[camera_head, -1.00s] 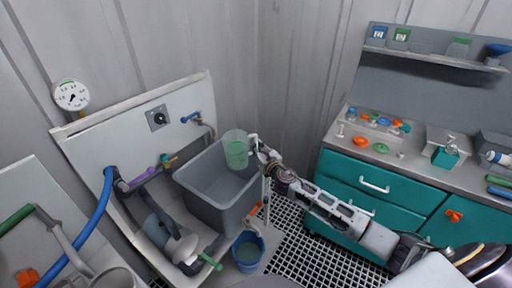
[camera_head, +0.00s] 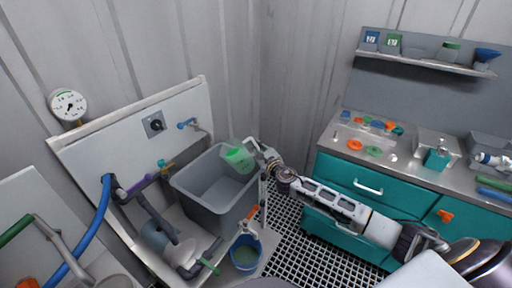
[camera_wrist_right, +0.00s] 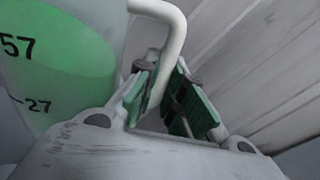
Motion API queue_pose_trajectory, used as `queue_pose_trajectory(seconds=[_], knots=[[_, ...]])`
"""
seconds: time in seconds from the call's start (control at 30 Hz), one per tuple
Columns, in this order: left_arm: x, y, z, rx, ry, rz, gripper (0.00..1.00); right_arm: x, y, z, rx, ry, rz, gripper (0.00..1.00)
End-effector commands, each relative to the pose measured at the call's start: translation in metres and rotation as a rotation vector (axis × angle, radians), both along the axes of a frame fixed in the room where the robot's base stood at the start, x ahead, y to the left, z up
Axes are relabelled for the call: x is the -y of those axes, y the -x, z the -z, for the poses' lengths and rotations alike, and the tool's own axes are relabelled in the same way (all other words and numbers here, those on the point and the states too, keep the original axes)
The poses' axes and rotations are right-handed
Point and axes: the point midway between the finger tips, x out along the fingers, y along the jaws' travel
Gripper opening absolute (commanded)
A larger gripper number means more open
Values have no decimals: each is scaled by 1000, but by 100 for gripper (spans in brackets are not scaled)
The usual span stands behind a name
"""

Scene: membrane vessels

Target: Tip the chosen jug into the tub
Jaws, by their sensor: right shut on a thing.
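A translucent jug (camera_head: 239,157) with green liquid is over the right rim of the grey tub (camera_head: 197,209). It is tilted to the left, towards the tub's opening. My right gripper (camera_head: 262,155) is shut on the jug's pale handle. In the right wrist view the jug (camera_wrist_right: 60,60) fills the left, with the marks 57 and 27 on its wall. There the green-padded fingers of my right gripper (camera_wrist_right: 165,97) close around the handle (camera_wrist_right: 172,45). I cannot see any stream leaving the jug. My left gripper is not in view.
A blue bucket (camera_head: 246,251) stands on the floor in front of the tub. A tap (camera_head: 191,125) and a dial gauge (camera_head: 68,105) are at the wall panel. A teal cabinet (camera_head: 360,200) with small coloured parts on top stands to the right.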

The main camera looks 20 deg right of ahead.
Motion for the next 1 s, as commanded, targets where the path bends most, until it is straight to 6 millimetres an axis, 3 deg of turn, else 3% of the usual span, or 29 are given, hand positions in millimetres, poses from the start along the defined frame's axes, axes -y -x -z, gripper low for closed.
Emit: queue_pose_trajectory(seconds=[0.23,0.57,1.0], knots=[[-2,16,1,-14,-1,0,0,1,-1,-10,8,64,1,0],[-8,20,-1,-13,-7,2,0,1,-1,-17,13,149,0,0],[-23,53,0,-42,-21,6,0,-1,-1,-24,20,267,0,0]])
